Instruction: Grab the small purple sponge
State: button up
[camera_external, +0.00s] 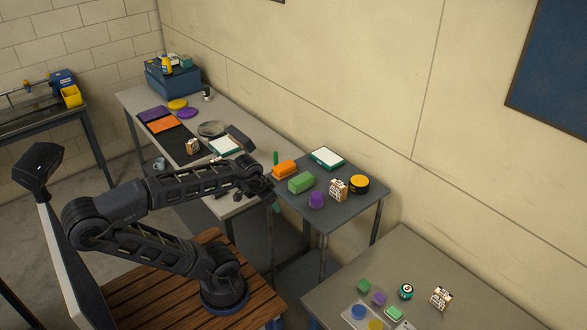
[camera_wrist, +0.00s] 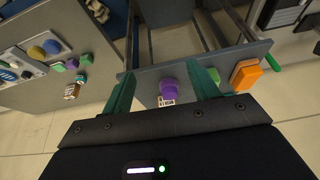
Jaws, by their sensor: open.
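A small purple block (camera_external: 379,298), the likely small purple sponge, lies on the right-hand table between green blocks. It also shows at the left of the wrist view (camera_wrist: 72,64). A rounder purple object (camera_external: 316,200) stands on the middle grey table; in the wrist view it appears between my fingers (camera_wrist: 168,88), farther off. My gripper (camera_external: 275,183) is open and empty, near the left edge of the middle table. Its two green fingers are spread wide in the wrist view (camera_wrist: 162,80). It is well away from the small purple block.
The middle table holds a green block (camera_external: 302,183), an orange block (camera_external: 285,169), a patterned box (camera_external: 338,189) and a yellow-topped black round thing (camera_external: 359,184).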

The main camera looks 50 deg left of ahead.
jog(key=w+d+f+m, duration=0.2)
jog(key=w+d+m, duration=0.2)
jog(key=w+d, duration=0.35)
jog(key=m+g+h, duration=0.4)
jog(key=m+g, duration=0.1)
jog(key=m, duration=0.9)
send_near(380, 296)
jog(key=x, duration=0.4)
jog(key=shift+d+f, duration=0.1)
jog(key=shift+d, duration=0.05)
jog(key=shift+x, duration=2.95)
jog(key=c, duration=1)
